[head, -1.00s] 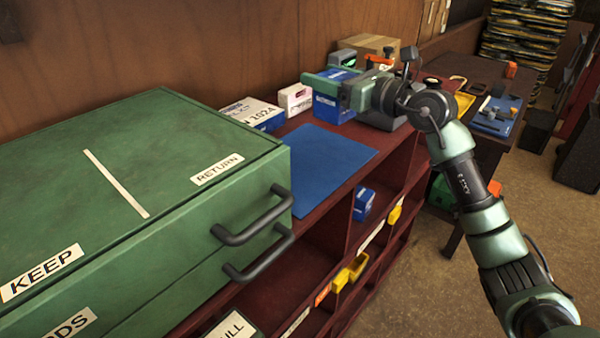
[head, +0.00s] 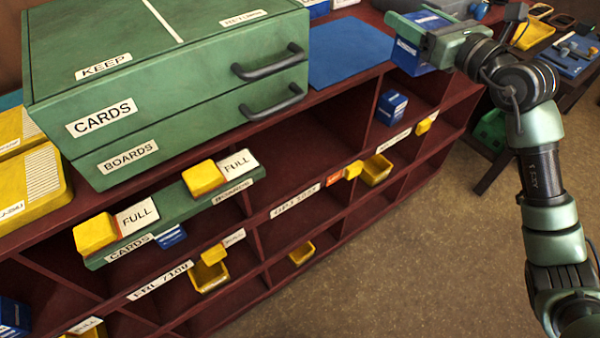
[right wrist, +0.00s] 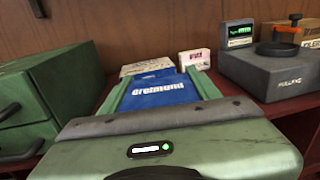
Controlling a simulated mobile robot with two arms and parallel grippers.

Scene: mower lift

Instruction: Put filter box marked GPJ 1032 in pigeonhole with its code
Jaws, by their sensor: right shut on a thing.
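My right gripper (head: 420,38) is shut on a blue filter box (head: 408,57), over the shelf top to the right of the blue mat. In the right wrist view the box (right wrist: 158,92) sits between the two green fingers and shows the word "Greimund"; no code is readable on it. The dark red pigeonhole shelf (head: 300,142) stands below. A white label (head: 295,203) on its middle ledge seems to read GPJ 1032, but it is blurred. Another label (head: 160,280) at the lower left is unclear. My left gripper is out of view.
A green drawer cabinet (head: 160,75) with black handles stands on the shelf top beside the blue mat (head: 345,50). A small blue box (head: 391,107) sits in an upper right pigeonhole. Yellow bins (head: 376,170) and FULL tags stick out along the front. A grey device (right wrist: 270,75) stands right.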

